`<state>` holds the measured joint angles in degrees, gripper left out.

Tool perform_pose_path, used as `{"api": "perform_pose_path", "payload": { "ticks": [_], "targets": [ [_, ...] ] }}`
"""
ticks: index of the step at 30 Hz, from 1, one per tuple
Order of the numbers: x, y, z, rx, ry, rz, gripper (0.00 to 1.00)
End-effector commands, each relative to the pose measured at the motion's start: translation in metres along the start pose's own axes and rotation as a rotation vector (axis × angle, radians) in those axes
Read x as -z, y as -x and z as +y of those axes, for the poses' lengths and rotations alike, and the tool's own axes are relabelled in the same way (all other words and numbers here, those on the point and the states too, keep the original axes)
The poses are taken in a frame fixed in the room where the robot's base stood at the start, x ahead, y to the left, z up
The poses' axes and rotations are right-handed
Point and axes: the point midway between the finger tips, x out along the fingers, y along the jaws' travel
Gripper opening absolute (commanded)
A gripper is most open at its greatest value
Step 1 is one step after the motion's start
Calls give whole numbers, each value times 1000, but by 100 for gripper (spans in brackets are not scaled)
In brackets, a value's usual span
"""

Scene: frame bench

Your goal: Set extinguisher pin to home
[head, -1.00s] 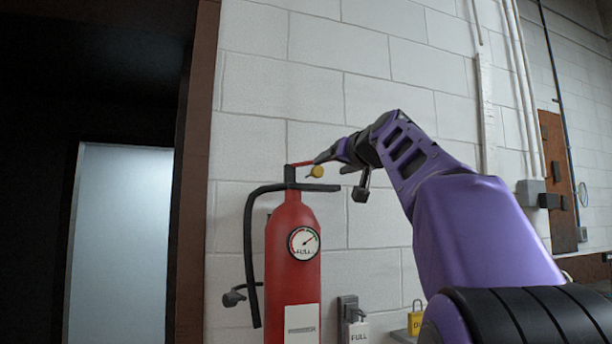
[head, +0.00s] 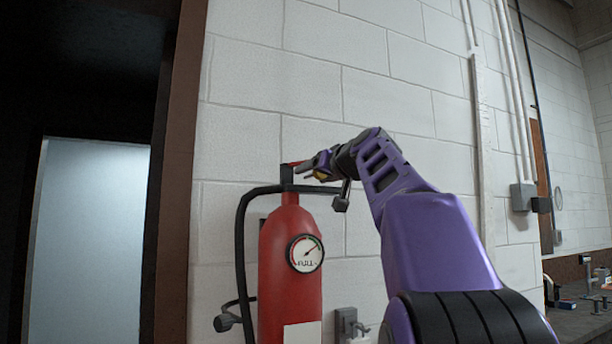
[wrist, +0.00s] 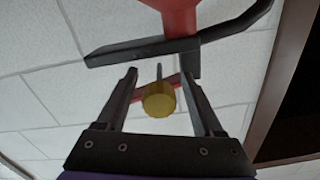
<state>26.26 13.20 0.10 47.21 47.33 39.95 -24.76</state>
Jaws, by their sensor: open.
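The red extinguisher (head: 290,245) stands upright against the wall, its gauge facing me. The extinguisher pin has a yellow knob (wrist: 159,100) and a thin grey shaft pointing toward the extinguisher's black lever (wrist: 135,48). I cannot tell whether the shaft is in a hole. My gripper (wrist: 160,73) is open, with one finger on each side of the pin and gaps visible between fingers and knob. In the head view my gripper (head: 312,172) is at the extinguisher's top, right beside the red handle (head: 287,172). The knob shows there only partly (head: 320,175), behind the fingers.
A black hose (head: 241,250) curves down the extinguisher's left side. A grey wall bracket (head: 346,323) is low on the right. A dark door frame (head: 170,180) stands at left. Pipes (head: 510,110) run up the wall at right. The wall above the gripper is clear.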

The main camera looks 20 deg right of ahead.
Motion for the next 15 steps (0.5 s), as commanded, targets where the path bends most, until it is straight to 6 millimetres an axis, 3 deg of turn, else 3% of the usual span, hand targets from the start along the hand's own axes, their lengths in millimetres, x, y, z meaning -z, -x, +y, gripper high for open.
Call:
{"api": "perform_pose_path", "payload": {
  "ticks": [12, 15],
  "targets": [
    [0, -1, 2, -1, 0, 0, 69],
    [0, -1, 2, -1, 0, 0, 53]
  ]
}}
